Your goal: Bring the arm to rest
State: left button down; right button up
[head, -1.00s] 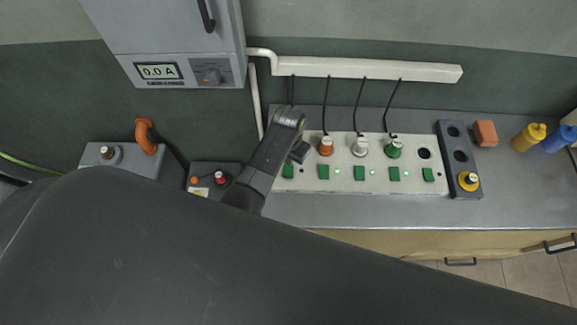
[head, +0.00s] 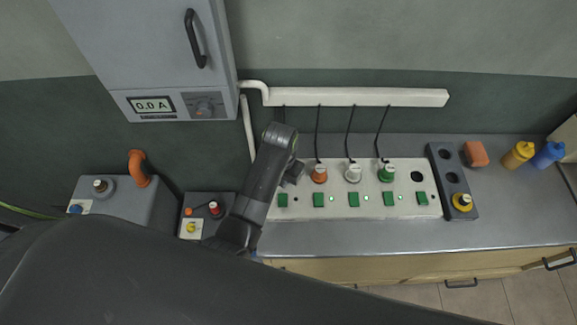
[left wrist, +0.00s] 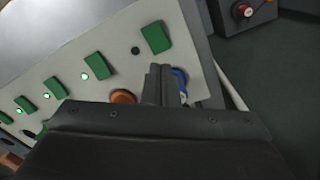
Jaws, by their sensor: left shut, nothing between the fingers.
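My left gripper (head: 294,174) is shut and empty, at the left end of the white socket panel (head: 410,208). In the left wrist view its closed fingers (left wrist: 159,72) point over the panel, between an orange plug (left wrist: 123,97) and a partly hidden blue plug (left wrist: 181,80). I cannot tell whether they touch anything. In the head view the orange plug (head: 320,174), a white plug (head: 353,173) and a green plug (head: 387,172) sit upright in the panel with black cords. My right gripper is not in view.
A grey cabinet (head: 150,50) reading 0.0 A hangs at upper left. The front bench strip is clear.

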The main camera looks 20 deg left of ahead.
pick_arm(q)
jog(key=shift+a, duration=0.1)
jog(key=s+a+r+n+t, duration=0.2)
jog(key=s+a+n, duration=0.1)
jog(key=s+a, duration=0.95)
jog(key=s+a+r+t+y, duration=0.2)
jog(key=s+a+r, duration=0.2)
jog(key=s+r, duration=0.55)
notch_tip(320, 180, down, 35)
jog(key=s+a+g+b, duration=0.2)
jog(key=b, duration=0.6)
jog(key=s+f+b, duration=0.3)
jog(key=s+f, duration=0.4)
jog(key=f, duration=0.3)
jog(key=s+d+f+h+b, duration=0.1)
jog(key=s+f+b, duration=0.2)
jog(key=s+f, duration=0.4)
notch_tip(320, 180, down, 4)
jog(key=shift+s+d+f+g, duration=0.25)
jog(key=shift+s+d+g, duration=0.05)
jog(key=shift+g, duration=0.1)
